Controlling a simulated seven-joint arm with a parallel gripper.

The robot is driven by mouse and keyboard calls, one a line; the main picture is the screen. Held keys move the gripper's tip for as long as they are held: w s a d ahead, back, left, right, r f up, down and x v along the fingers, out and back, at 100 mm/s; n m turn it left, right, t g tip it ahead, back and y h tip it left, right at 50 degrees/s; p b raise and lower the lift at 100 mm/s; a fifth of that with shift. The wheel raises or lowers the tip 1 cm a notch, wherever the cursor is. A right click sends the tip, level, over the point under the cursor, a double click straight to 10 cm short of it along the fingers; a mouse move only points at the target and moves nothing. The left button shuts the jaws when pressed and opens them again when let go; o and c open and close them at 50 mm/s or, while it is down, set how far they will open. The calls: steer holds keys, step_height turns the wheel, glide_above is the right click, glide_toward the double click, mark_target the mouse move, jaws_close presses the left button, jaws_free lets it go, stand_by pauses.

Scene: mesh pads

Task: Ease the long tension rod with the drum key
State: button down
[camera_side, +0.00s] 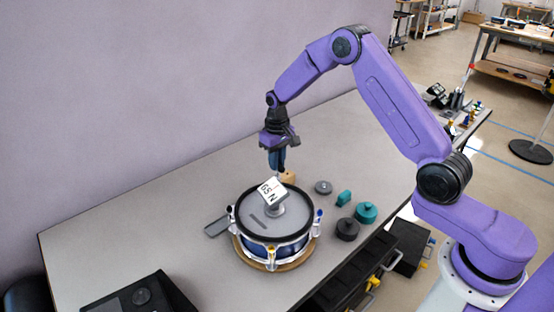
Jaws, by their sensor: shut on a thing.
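A snare-like drum (247,212) with a black rim, grey head and blue shell stands upright on a round wooden base (293,259). Several bright lugs and rods ring its shell. One rod at the right has a blue top (319,213), and one at the front has a yellowish top (270,251). Which rod is the long one I cannot tell. My gripper (278,168) points down above the drum's far side. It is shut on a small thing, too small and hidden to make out. I cannot see whether that touches a rod; no drum key is clearly visible.
A white lettered plate (272,191) stands tilted on the drum head. A tan block (288,177) is behind. Right of the drum lie a grey disc (323,187), teal pieces (365,212) and a dark knob (347,229). A grey flat piece (216,226) lies left.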

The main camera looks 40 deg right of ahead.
steer(key=n, duration=0.6)
steer(key=shift+n, duration=0.4)
steer(key=n, duration=0.7)
steer(key=shift+n, duration=0.4)
steer(key=n, duration=0.6)
steer(key=shift+n, duration=0.4)
steer(key=n, duration=0.6)
steer(key=shift+w+n, duration=0.1)
steer(key=shift+n, duration=0.3)
